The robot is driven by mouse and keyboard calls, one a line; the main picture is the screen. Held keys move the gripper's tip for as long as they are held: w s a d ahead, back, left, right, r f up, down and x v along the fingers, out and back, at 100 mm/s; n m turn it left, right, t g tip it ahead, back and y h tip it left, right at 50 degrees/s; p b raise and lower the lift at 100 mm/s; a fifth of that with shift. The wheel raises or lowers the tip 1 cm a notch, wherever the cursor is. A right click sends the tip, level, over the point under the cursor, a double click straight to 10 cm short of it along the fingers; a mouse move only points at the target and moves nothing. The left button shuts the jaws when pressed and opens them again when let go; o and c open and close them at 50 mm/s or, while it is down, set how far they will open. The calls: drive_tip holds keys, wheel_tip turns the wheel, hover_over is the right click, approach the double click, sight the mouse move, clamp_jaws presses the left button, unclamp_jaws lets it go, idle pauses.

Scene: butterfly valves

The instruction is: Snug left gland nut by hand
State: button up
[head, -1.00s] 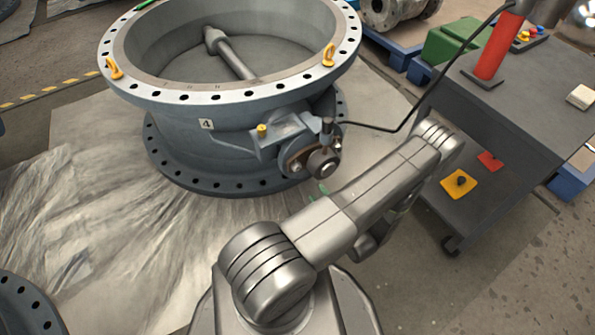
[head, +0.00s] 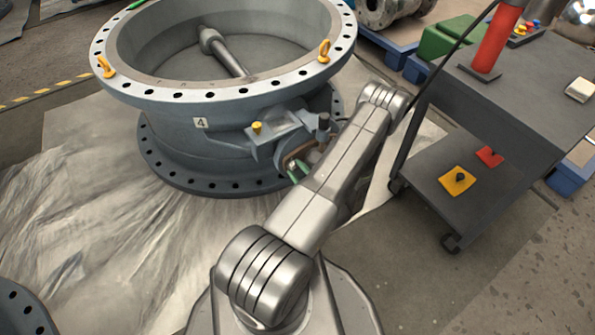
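The large blue-grey butterfly valve body (head: 165,125), marked 4, stands upright on a sheet with its bore facing up. Its stem and gland area (head: 291,157) is on the right side of the body, largely covered by my arm. Only the left edge of the gland flange shows; I cannot make out the left gland nut clearly. Small green parts, which look like the fingertips of my gripper (head: 298,172), show at the left edge of my arm, close in front of the gland. Contact with a nut and the finger opening cannot be told.
A dark cart (head: 520,110) stands at the right, with a red cylinder (head: 492,45) on top and a yellow block (head: 457,180) on its lower shelf. A yellow-capped fitting (head: 257,128) and yellow lifting eyes (head: 324,51) stick out from the valve.

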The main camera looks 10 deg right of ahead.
drive_tip(key=shift+c, duration=0.5)
drive_tip(key=c, duration=0.6)
drive_tip(key=shift+m+b, duration=0.4)
drive_tip(key=shift+m, duration=0.4)
drive_tip(key=o, duration=0.7)
